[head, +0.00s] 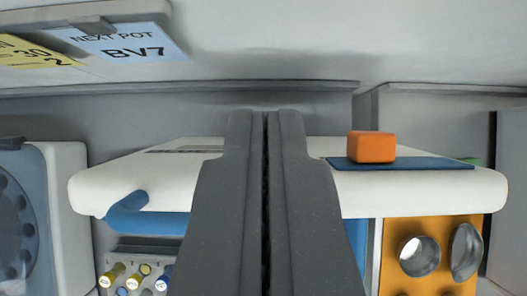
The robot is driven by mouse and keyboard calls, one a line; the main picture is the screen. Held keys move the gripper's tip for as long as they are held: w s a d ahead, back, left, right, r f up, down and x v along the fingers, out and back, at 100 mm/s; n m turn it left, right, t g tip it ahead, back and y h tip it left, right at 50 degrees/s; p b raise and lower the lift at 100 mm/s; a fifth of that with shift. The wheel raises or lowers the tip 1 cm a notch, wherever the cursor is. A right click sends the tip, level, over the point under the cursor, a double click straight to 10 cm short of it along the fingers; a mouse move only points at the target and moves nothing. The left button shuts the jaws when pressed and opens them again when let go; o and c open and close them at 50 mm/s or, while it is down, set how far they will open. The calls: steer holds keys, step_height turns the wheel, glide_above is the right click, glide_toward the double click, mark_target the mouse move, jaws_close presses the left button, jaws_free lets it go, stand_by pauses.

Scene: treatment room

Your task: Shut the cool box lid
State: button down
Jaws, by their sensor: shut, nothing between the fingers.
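My gripper (265,118) stands in the middle of the head view, its two long dark fingers pressed together with nothing between them. Behind the fingers is a wide white slab (130,187) with rounded edges, partly hidden by them. A bent blue bar (128,216) shows under its left part, and a strip of blue shows just right of the fingers. I cannot tell for sure which of these belongs to the cool box or its lid. Whether the fingers touch the slab is unclear.
An orange block (371,147) sits on a blue mat (440,164) on the slab's right. Below are capped tubes (113,275) at left and an orange panel with round holes (440,225) at right. A white unit with a blue disc (68,200) stands far left. Labels (128,42) hang above.

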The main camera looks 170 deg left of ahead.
steer(key=shift+s+f, duration=0.6)
steer(key=shift+f, duration=0.15)
steer(key=shift+s+f, duration=0.55)
steer(key=shift+f, duration=0.2)
steer(key=shift+f, duration=0.1)
